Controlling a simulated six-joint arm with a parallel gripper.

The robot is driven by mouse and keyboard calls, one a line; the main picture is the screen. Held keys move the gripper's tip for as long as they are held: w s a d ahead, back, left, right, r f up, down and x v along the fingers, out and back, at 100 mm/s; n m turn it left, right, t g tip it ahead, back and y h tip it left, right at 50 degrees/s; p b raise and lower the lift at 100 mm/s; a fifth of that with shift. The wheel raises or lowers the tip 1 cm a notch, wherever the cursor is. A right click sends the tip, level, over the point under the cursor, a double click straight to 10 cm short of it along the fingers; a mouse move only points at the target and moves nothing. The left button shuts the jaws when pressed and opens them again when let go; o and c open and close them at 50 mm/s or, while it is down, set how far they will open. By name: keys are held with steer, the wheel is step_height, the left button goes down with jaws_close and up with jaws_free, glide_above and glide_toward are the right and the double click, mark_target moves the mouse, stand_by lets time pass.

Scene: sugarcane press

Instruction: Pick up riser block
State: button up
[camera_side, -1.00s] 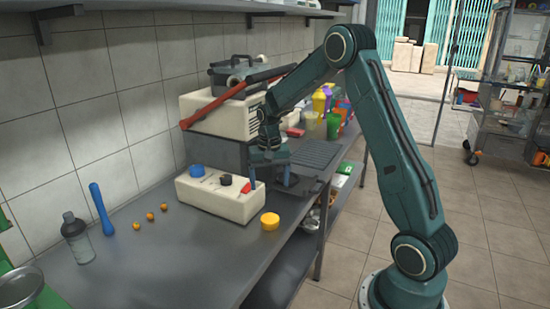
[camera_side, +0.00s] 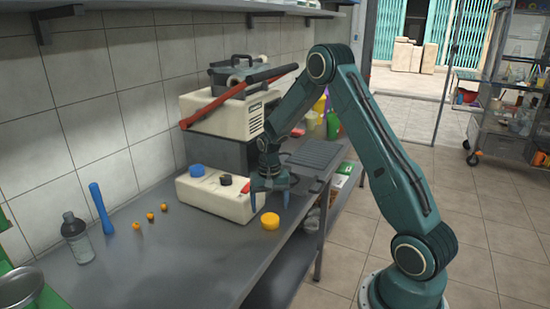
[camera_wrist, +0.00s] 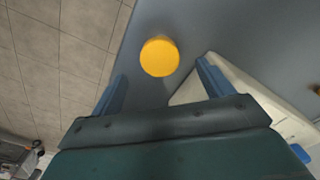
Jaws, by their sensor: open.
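No object is clearly marked as the riser block, and I cannot tell which one it is. A round yellow piece (camera_side: 270,221) lies on the metal table near its front edge; in the wrist view the yellow piece (camera_wrist: 160,57) shows beyond and between my fingers. My gripper (camera_side: 270,201) is open and empty, pointing down just behind the yellow piece, beside the right end of a cream box (camera_side: 214,202). In the wrist view my gripper (camera_wrist: 160,87) has its two blue fingers spread, the right one close to the cream box.
A blue knob (camera_side: 197,170), a black knob (camera_side: 226,179) and a red piece are on the cream box. A press with a red handle (camera_side: 222,106) stands behind. A bottle (camera_side: 77,238), a blue stick (camera_side: 101,208) and small orange balls stand left. The front table is clear.

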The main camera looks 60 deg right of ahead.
mark_target(270, 218)
steer(key=shift+d+f, duration=0.1)
steer(key=shift+f, duration=2.4)
steer(key=c, duration=1.1)
